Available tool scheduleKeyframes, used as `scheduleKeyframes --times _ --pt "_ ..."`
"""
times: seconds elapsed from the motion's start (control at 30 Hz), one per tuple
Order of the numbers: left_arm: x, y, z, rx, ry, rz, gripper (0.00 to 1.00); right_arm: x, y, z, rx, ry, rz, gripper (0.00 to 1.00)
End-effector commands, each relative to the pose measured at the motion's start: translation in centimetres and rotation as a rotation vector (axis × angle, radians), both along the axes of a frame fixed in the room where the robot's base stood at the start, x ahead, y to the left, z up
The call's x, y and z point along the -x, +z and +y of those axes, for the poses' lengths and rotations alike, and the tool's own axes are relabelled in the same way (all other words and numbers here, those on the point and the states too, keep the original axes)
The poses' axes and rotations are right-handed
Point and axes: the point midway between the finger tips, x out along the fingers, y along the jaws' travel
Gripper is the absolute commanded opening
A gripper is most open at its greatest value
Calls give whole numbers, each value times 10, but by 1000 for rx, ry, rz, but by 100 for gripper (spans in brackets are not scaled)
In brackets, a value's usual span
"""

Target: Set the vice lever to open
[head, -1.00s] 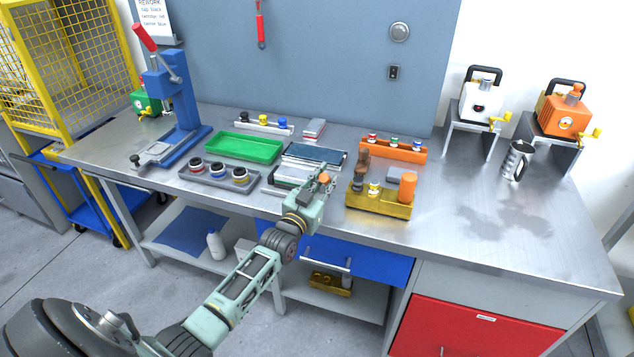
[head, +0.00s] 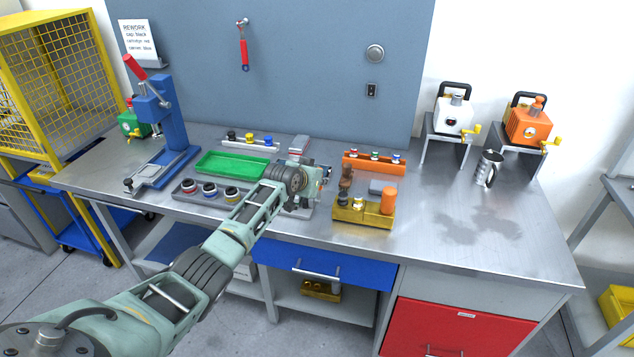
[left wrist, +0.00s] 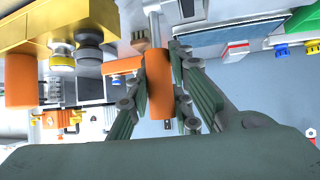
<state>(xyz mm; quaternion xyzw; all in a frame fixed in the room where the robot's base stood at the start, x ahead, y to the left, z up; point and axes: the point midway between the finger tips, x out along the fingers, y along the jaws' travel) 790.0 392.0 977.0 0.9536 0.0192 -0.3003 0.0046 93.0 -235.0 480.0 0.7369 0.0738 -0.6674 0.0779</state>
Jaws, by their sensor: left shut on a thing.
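The vice (head: 298,212) is a low grey device on the workbench, in the middle of the head view. My left forearm and gripper cover most of it. In the left wrist view its lever shows as an orange cylindrical grip (left wrist: 158,85) on a grey metal rod (left wrist: 153,28). My left gripper (head: 320,178) is at this lever. Its fingers (left wrist: 160,95) lie on both sides of the orange grip and are shut on it. The lever's grip is hidden in the head view. My right gripper is in neither view.
A gold fixture (head: 350,212) with an orange cylinder (head: 388,200) stands close right of the vice. An orange rack (head: 374,163) is behind it. A grey tray (head: 175,193), a green tray (head: 232,164) and a blue press (head: 172,120) stand left. Bench (head: 440,240) right of the fixture is clear.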

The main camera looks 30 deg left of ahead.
Motion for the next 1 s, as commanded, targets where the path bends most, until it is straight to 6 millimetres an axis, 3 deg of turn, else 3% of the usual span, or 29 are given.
scheduleKeyframes --times 0.53,0.57,0.7,0.8,1.0 --pt "-3 0 0 12 2 26 0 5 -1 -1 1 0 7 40" --pt "-3 0 0 12 2 26 21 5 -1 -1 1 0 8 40" --pt "-3 0 0 10 1 25 33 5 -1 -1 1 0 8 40" --pt "-3 0 0 9 1 25 39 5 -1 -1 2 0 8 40" --pt "-3 0 0 8 0 26 39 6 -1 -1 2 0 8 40"
